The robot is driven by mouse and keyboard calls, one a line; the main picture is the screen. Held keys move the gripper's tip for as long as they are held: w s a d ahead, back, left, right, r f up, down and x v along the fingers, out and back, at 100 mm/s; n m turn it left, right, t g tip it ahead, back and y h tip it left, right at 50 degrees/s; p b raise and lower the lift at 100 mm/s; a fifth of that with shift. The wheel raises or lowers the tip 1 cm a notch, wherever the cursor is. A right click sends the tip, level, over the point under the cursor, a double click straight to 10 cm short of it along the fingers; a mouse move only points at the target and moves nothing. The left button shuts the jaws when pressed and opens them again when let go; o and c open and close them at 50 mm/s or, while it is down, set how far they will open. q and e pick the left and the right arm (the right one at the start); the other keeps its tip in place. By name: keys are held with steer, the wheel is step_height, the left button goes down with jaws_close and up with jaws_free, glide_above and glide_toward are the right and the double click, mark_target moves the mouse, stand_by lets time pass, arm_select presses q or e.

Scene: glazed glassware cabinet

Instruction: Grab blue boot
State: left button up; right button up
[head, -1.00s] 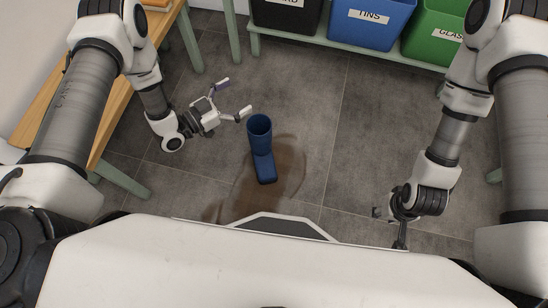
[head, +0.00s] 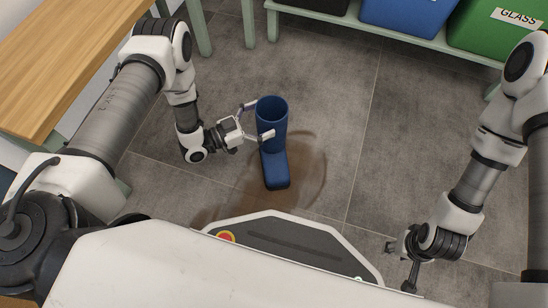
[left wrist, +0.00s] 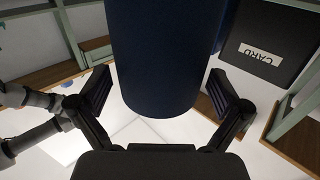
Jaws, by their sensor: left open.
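The blue boot (head: 272,140) stands upright on the grey floor in front of my base, its open top up and its toe towards me. My left gripper (head: 262,119) is open at the boot's shaft, with its fingers on either side of it. In the left wrist view the dark blue shaft (left wrist: 165,55) fills the middle, between the two spread fingertips of the left gripper (left wrist: 160,92). I cannot tell whether either finger touches it. My right gripper (head: 393,248) is low at the right, away from the boot; its fingers are too small to read.
A wooden table (head: 65,60) stands at the left. A green rack (head: 400,32) along the back holds a blue bin (head: 408,14) and a green bin (head: 498,28) labelled GLASS. Brown stains (head: 300,175) mark the floor around the boot. The floor right of the boot is clear.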

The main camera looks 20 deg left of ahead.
arm_select(q)
steer(key=shift+w+d, duration=0.5)
steer(key=shift+d, duration=0.05)
steer(key=c, duration=1.6)
steer(key=shift+o, duration=0.2)
steer(key=shift+r, duration=0.1)
